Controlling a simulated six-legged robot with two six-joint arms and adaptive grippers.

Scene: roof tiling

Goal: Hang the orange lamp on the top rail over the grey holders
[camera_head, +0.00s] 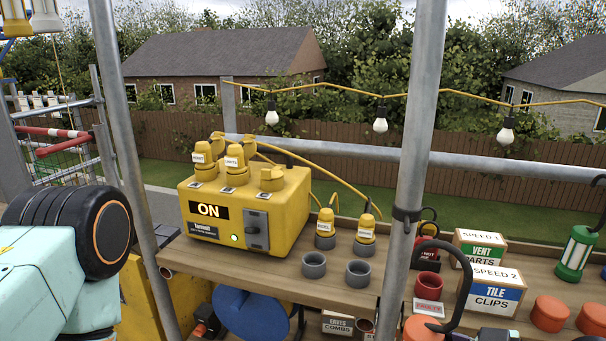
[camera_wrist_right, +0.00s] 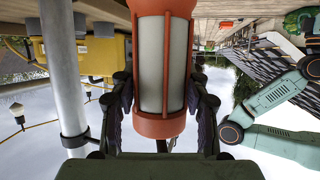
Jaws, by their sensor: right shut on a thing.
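The orange lamp (camera_wrist_right: 165,65) has a pale cylinder inside an orange cage and fills the middle of the right wrist view. My right gripper (camera_wrist_right: 165,100) is shut around it, with a finger on each side. In the head view, its orange top (camera_head: 421,328) and large black hook (camera_head: 464,265) show at the bottom, in front of the bench and below rail height. The grey metal rail (camera_head: 350,156) runs behind the bench. Two grey holders, a left one (camera_head: 314,265) and a right one (camera_head: 358,274), stand empty on the bench. My left gripper is out of view.
An upright pole (camera_head: 411,150) with a black clamp stands near the hook. A yellow control box (camera_head: 245,210), labelled boxes (camera_head: 490,290), orange cups (camera_head: 550,313) and a green lamp (camera_head: 576,252) crowd the bench. A bulb string (camera_head: 380,123) hangs above the rail.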

